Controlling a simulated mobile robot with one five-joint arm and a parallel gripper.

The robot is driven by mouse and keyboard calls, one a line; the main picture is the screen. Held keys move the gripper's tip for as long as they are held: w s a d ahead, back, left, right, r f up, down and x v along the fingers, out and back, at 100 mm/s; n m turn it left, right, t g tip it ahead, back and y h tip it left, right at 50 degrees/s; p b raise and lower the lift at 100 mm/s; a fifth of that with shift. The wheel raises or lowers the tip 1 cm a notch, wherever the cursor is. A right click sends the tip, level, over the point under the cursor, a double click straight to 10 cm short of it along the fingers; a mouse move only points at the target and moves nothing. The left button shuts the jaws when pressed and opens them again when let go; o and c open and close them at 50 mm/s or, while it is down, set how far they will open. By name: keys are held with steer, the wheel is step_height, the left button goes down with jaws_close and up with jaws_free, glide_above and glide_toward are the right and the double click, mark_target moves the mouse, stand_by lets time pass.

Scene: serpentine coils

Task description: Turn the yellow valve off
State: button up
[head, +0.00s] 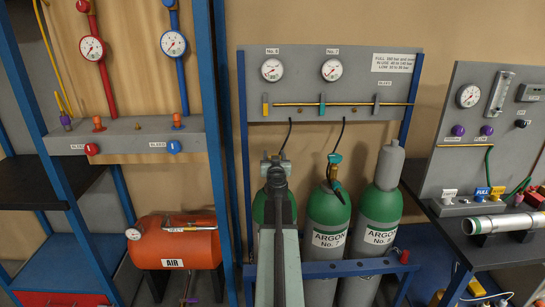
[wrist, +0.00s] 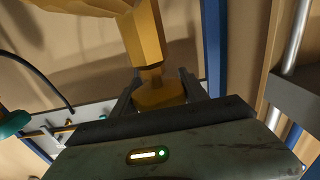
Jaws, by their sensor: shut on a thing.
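The yellow valve (wrist: 143,35) fills the upper middle of the wrist view, with a faceted body and a narrower neck below. My gripper (wrist: 158,92) is shut on the neck end of the yellow valve, one dark finger on each side. In the head view my gripper (head: 274,165) is at the top of the left green cylinder (head: 258,207). There my gripper and arm cover that cylinder's top, and I cannot make out the yellow valve.
The middle cylinder (head: 327,225) has a teal valve (head: 335,178) close to my gripper's right. A grey-topped cylinder (head: 379,215) stands further right. A blue rail (head: 350,269) crosses in front. The gauge panel (head: 350,65) with a brass pipe (head: 350,104) is above.

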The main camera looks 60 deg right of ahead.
steer(key=o, duration=1.4)
steer(key=v, duration=0.8)
steer(key=shift+w, duration=0.1)
